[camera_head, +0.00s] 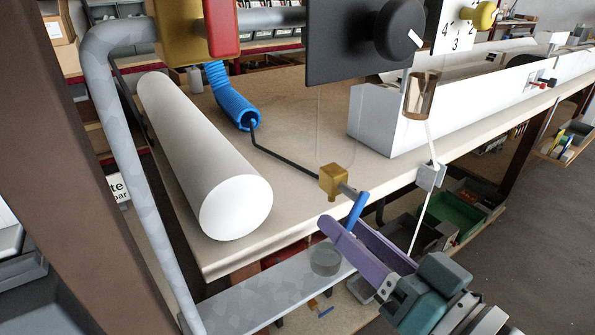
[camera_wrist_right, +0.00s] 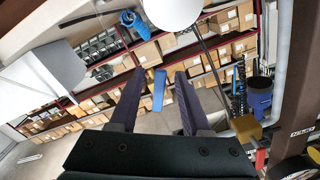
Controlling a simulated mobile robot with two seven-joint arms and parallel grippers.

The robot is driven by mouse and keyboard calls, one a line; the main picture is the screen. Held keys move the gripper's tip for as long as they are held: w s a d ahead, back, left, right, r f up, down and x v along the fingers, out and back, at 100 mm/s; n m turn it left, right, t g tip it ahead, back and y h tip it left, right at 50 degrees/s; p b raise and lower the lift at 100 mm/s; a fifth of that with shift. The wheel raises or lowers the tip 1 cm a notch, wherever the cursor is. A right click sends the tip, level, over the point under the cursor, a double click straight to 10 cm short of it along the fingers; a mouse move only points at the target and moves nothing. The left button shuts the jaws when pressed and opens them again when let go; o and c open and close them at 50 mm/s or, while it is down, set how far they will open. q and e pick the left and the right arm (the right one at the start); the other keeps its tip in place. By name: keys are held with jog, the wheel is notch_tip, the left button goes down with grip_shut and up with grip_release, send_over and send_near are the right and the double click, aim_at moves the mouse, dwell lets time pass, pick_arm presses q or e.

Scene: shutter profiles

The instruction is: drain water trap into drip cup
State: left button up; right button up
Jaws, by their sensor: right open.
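A blue lever (camera_head: 355,210) slants down beside the stub. My right gripper (camera_head: 342,223) has purple fingers, spread open around the lever; the wrist view also shows the lever (camera_wrist_right: 159,90) between the fingers, with gaps on both sides. A small clear grey cup (camera_head: 325,258), apparently the drip cup, stands on a grey ledge below the block. An amber cylinder (camera_head: 420,95) hangs higher, at the right; I cannot tell which part is the water trap. My left gripper is out of view.
A white roll (camera_head: 205,160) lies on the table (camera_head: 300,115), left of the block. A long white profile (camera_head: 400,125) lies behind. A black panel (camera_head: 350,40) and grey pipe (camera_head: 95,130) stand close above and left. Bins (camera_head: 458,220) are at lower right.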

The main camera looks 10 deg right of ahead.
jog(key=shift+w+a, duration=0.2)
jog(key=shift+w, duration=0.4)
grip_shut()
